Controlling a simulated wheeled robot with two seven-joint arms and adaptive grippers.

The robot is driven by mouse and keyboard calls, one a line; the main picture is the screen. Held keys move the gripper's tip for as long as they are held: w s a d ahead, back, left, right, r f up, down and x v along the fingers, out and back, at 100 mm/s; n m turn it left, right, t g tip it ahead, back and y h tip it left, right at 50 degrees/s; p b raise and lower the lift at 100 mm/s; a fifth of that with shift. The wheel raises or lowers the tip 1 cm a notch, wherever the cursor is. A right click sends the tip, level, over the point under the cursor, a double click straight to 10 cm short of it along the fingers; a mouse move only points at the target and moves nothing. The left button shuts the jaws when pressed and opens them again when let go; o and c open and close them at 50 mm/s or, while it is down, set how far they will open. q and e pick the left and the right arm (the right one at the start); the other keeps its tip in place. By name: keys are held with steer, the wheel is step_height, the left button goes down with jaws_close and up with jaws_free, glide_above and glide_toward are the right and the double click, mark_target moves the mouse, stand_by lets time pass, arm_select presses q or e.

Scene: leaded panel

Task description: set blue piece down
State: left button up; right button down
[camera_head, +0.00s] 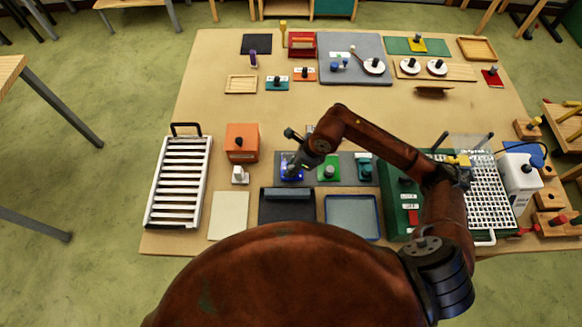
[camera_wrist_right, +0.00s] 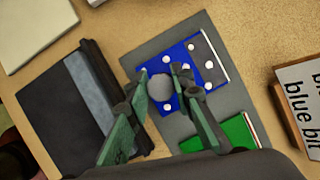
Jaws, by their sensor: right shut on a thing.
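The blue piece (camera_head: 288,174) is at the left end of a grey strip (camera_head: 312,180) in the head view. In the right wrist view the blue piece (camera_wrist_right: 178,54) is a flat plate with white dots and a round grey knob (camera_wrist_right: 160,87). My right gripper (camera_wrist_right: 158,82) is shut on that knob, one finger on each side. The piece lies over the grey strip (camera_wrist_right: 137,62); whether it touches it I cannot tell. In the head view the right gripper (camera_head: 297,168) partly covers the piece. My left gripper is not in view.
A green piece (camera_head: 328,168) and a teal piece (camera_head: 365,169) lie to the right on the strip. A dark tray (camera_head: 287,208) and a blue-grey tray (camera_head: 352,217) lie in front. An orange block (camera_head: 242,143) and a white rack (camera_head: 180,180) stand left. The table's middle is bare.

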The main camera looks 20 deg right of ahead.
steer(key=shift+f, duration=0.15)
steer(key=shift+f, duration=0.1)
steer(key=c, duration=1.7)
jaws_free()
steer(key=shift+r, duration=0.2)
steer(key=b+v, duration=0.1)
steer(key=v, duration=1)
steer(key=shift+s+d+r, duration=0.15)
steer(key=shift+d+r, duration=0.05)
steer(key=shift+r, duration=0.15)
